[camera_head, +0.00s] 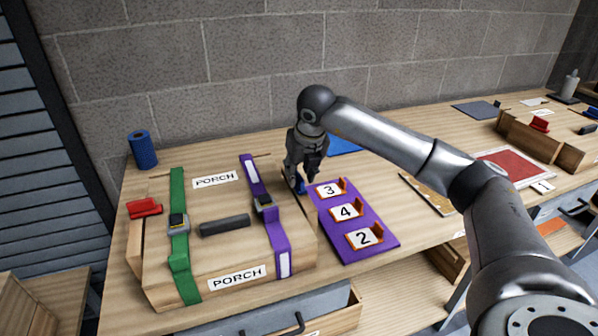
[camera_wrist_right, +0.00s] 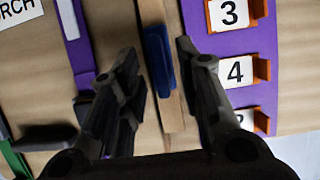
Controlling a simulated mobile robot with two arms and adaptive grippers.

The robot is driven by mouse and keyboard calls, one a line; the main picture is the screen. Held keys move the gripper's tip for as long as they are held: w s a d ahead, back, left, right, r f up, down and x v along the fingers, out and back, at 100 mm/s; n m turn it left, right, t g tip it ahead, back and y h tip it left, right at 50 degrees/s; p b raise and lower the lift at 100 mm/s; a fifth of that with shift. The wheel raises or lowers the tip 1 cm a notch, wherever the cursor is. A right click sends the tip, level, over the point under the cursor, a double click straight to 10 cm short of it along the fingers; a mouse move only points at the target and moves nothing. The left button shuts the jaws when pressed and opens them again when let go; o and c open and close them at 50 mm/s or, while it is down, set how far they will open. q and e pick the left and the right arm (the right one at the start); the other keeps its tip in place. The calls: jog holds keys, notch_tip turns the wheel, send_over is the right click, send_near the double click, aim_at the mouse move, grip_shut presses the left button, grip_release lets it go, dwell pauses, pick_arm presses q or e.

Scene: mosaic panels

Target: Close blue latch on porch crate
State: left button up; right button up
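The porch crate (camera_head: 215,255) is a wooden box on the bench at the left, with two "PORCH" labels, a green strap and a purple strap over its lid. The blue latch (camera_head: 300,186) is on the crate's right side, partly hidden by my right gripper (camera_head: 305,176). In the right wrist view the blue latch (camera_wrist_right: 159,62) lies upright along a wooden strip. There my right gripper (camera_wrist_right: 160,65) has its two fingers apart on either side of the latch, with gaps visible on both sides. My left gripper is in neither view.
A red latch (camera_head: 144,207) is on the crate's left side. A purple board (camera_head: 372,244) with number cards 3, 4 and 2 lies close to the right. A blue roll (camera_head: 142,150) stands behind the crate. Trays and a red panel (camera_head: 515,163) lie farther right.

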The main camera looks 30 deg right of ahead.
jog(key=shift+x, duration=0.85)
jog(key=shift+c, duration=0.5)
grip_shut()
